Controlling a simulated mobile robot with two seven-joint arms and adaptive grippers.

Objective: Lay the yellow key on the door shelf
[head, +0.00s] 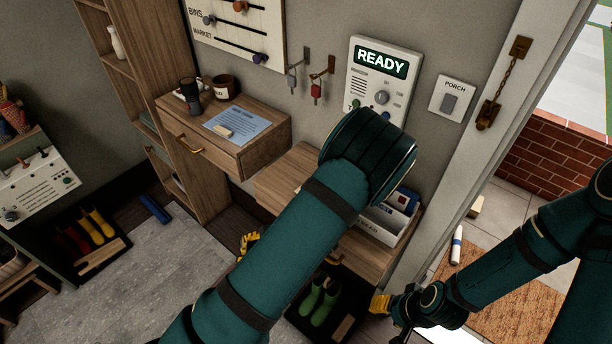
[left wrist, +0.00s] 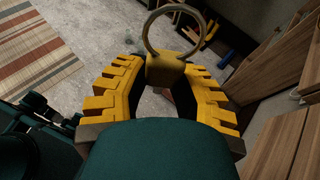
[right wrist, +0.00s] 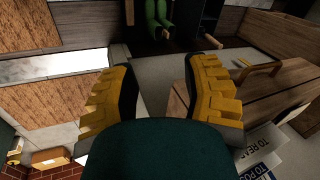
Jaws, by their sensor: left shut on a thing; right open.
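The yellow key (left wrist: 164,70), a dull yellow block with a large metal ring, is between the fingers of my left gripper (left wrist: 165,85), which is shut on it. In the head view my left gripper (head: 248,245) is partly hidden behind my left arm, low in front of the wooden units; I cannot make out the key there. The wooden shelf by the door (head: 280,178) is partly covered by my left arm. My right gripper (head: 380,303) is open and empty, low near the doorway; its parted fingers show in the right wrist view (right wrist: 165,85).
A white tray (head: 378,232) with papers stands on the shelf's right part. A drawer unit (head: 255,150) holds mugs and a blue sheet. Grey (head: 292,82) and red (head: 316,89) keys hang on wall hooks. Green boots (head: 318,303) stand below. The door frame (head: 440,190) rises at right.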

